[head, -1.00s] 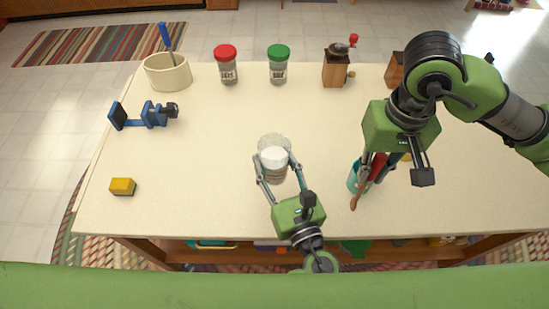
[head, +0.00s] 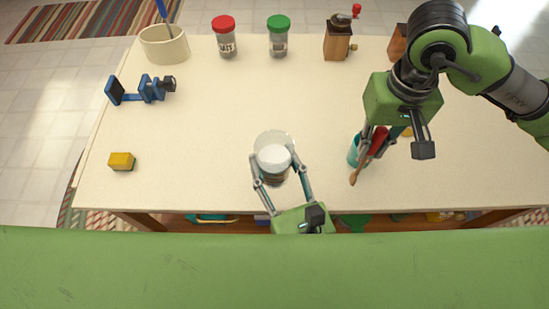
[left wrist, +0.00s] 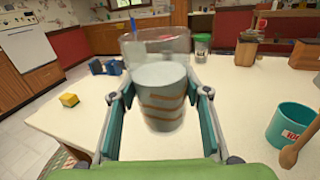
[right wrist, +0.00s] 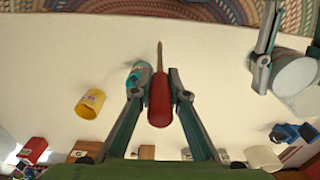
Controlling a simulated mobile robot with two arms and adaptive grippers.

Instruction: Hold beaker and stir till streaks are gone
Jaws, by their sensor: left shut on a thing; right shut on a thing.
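The clear beaker (head: 275,177) holds a white liquid with brown streaks, seen clearly in the left wrist view (left wrist: 162,105). My left gripper (head: 281,168) is shut around its sides; whether its base touches the table I cannot tell. My right gripper (right wrist: 160,90) is shut on the red handle (right wrist: 160,100) of a wooden spoon. The spoon's wooden end (head: 354,179) points down toward the table's front edge, in front of a teal mug (head: 354,152). The spoon is apart from the beaker, to its right.
A yellow block (head: 121,161), blue clamp-like device (head: 142,90) and cream crock (head: 164,45) are on the left. Red-lidded (head: 225,38) and green-lidded (head: 278,37) jars and a grinder (head: 338,42) line the back. A yellow cup (right wrist: 90,103) is near the mug. The table centre is clear.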

